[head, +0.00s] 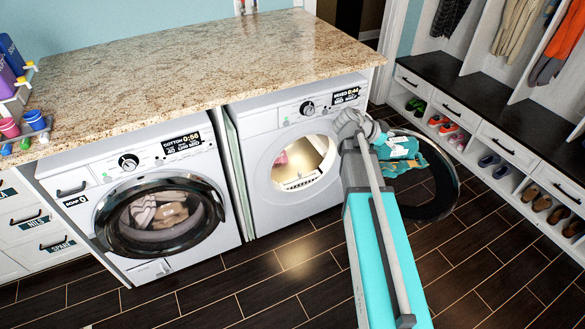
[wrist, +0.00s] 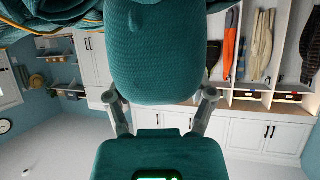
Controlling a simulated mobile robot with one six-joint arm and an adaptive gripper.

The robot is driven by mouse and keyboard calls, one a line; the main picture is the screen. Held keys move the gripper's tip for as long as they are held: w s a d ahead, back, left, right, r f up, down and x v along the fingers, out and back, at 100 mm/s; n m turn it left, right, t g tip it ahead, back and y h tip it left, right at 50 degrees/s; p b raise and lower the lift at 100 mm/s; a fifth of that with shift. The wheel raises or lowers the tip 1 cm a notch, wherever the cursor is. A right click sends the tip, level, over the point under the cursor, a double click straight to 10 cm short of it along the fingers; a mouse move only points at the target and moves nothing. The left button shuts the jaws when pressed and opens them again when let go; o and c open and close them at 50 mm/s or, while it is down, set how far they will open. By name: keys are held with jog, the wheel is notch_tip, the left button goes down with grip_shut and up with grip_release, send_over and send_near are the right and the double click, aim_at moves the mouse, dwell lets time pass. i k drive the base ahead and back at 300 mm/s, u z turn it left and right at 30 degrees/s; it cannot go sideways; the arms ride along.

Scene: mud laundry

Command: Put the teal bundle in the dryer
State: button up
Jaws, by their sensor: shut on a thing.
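The teal bundle (head: 402,150) is held up in front of the open right-hand machine, the dryer (head: 258,190). My gripper (head: 378,136) is shut on the bundle, its fingers partly hidden by my arm in the head view. In the wrist view both fingers of my gripper (wrist: 162,98) press on either side of the knitted teal bundle (wrist: 155,50). The dryer's round opening (head: 305,165) is to the left of the bundle. Its dark round door (head: 447,200) is swung open to the right, behind and below the bundle. Something pink (head: 282,158) shows inside the drum.
The left washer (head: 158,215) has its round door shut, with clothes behind the glass. A granite counter (head: 200,60) covers both machines. Shoe cubbies (head: 490,160) line the right wall. Dark floor (head: 270,290) is clear in front of the machines.

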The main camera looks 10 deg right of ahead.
aim_at(291, 174)
jog(key=i, duration=0.85)
jog(key=u, duration=0.05)
